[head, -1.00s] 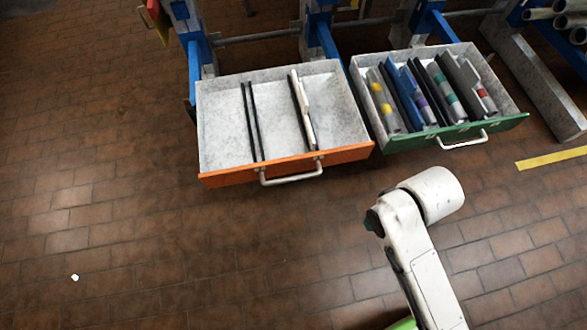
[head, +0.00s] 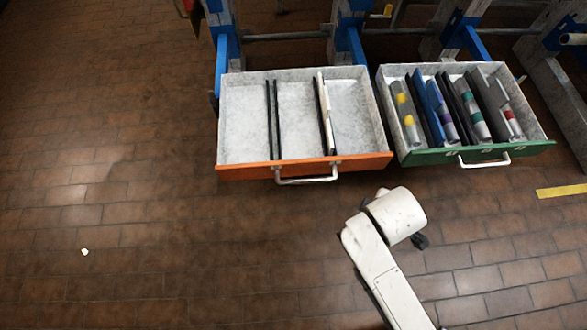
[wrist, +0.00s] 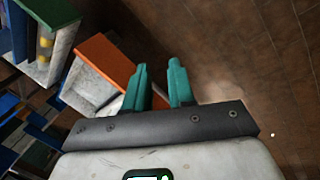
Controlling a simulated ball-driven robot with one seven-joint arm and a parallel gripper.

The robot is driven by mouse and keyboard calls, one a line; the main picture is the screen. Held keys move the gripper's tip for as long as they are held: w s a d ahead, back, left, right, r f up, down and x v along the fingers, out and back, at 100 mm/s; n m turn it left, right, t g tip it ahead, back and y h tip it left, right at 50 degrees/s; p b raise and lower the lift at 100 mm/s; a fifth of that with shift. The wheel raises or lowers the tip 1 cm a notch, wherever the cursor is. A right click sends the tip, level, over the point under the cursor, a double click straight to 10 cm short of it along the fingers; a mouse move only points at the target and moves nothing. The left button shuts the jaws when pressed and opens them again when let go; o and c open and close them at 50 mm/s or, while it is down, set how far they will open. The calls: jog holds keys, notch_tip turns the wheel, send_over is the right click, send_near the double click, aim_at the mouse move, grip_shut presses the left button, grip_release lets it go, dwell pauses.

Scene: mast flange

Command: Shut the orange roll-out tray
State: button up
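The orange roll-out tray (head: 244,173) is pulled out from the blue and grey rack in the head view. It is a pale grey box with an orange front and a light handle (head: 307,180). Its orange front (wrist: 108,60) also shows in the wrist view, tilted, left of and behind my fingers. My gripper (wrist: 159,66) has two teal fingers with a gap between them and nothing held. It appears apart from the tray. The tray's handle is not clear in the wrist view. In the head view my arm is in front of the trays, but my fingers cannot be made out.
A green-fronted tray (head: 470,153) stands pulled out just right of the orange one, holding several tubes and dark dividers. Dividers (head: 325,115) stand in the orange tray. A yellow floor strip (head: 563,191) lies at right.

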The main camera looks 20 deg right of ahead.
jog(key=w+a+n+t, duration=0.1)
jog(key=w+a+n, duration=0.1)
jog(key=n, duration=0.1)
jog(key=w+a+f+n+t, duration=0.1)
jog(key=w+n, duration=0.1)
jog(key=n, duration=0.2)
jog(key=w+a+n+h, duration=0.1)
jog(key=w+a+n, duration=0.1)
jog(key=n, duration=0.1)
jog(key=shift+a+f+n+t, duration=0.35)
jog(key=shift+n+t, duration=0.05)
grip_shut()
jog(key=n+t+y+b, duration=0.1)
jog(key=n+t+b, duration=0.3)
jog(key=n, duration=1)
send_near(289, 166)
notch_tip(289, 166, down, 4)
jog(key=w, duration=0.1)
jog(key=w+d, duration=0.1)
jog(key=w, duration=0.1)
jog(key=shift+w+d, duration=0.15)
jog(key=shift+w, duration=0.4)
jog(key=shift+w, duration=0.15)
